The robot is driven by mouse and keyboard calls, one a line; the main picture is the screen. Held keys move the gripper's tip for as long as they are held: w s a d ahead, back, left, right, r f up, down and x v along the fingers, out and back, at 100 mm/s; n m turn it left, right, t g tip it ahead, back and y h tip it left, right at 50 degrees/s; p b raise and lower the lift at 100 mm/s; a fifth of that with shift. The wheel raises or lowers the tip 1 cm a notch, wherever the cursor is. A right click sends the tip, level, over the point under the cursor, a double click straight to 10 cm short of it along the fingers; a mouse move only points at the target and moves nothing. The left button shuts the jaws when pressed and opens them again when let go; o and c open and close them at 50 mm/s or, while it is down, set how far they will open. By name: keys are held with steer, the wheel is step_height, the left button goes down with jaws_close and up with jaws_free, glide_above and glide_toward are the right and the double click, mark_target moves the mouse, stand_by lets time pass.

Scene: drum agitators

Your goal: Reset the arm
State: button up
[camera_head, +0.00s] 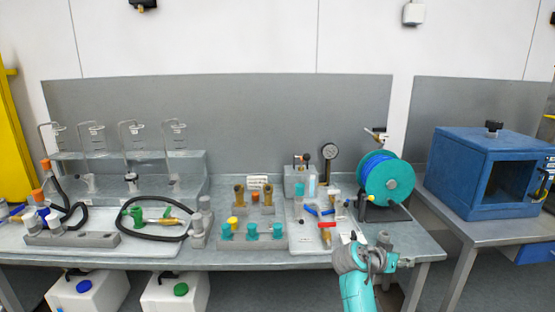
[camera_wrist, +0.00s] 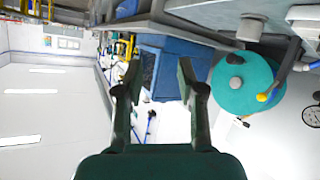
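My gripper (camera_wrist: 158,75) shows in the wrist view with its two dark green fingers spread apart and nothing between them. In the head view my teal and grey arm rises at the lower right, in front of the bench's front edge; the gripper's fingers (camera_head: 405,262) are small there and point to the right. The wrist view is turned on its side. The gripper is clear of the bench things, and the blue oven-like box shows behind the fingers.
A steel bench (camera_head: 270,262) carries glass vessels, a black hose, teal and brass fittings, a gauge (camera_head: 329,152) and a teal-blue reel (camera_head: 385,180). A blue box with a window (camera_head: 465,170) stands on a second table at right. White canisters (camera_head: 175,293) stand below.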

steer(key=s+a+f+n+t+y, duration=0.25)
steer(key=s+f, duration=0.25)
steer(key=f, duration=0.5)
steer(key=s+a+f+n+t+y, duration=0.1)
steer(key=s+a+f+n, duration=0.15)
steer(key=s+f, duration=0.5)
steer(key=s+a+f+n+t+y, duration=0.1)
steer(key=s+a+f+n+y, duration=0.15)
steer(key=s+f, duration=0.45)
steer(key=s+a+f+n+t+y, duration=0.15)
steer(key=s+a+f, duration=0.25)
steer(key=s, duration=0.6)
steer(key=s+a+r+n+t+y, duration=0.1)
steer(key=s+a+r+y, duration=0.1)
steer(key=s, duration=0.8)
steer(key=s+a+r+y, duration=0.2)
steer(key=s+a+r, duration=0.1)
steer(key=s, duration=0.7)
steer(key=s+r+t, duration=0.2)
steer(key=s+r, duration=1)
steer(key=r, duration=0.2)
steer(key=shift+s+a+r, duration=0.2)
steer(key=shift+s+a, duration=0.1)
steer(key=shift+a, duration=0.15)
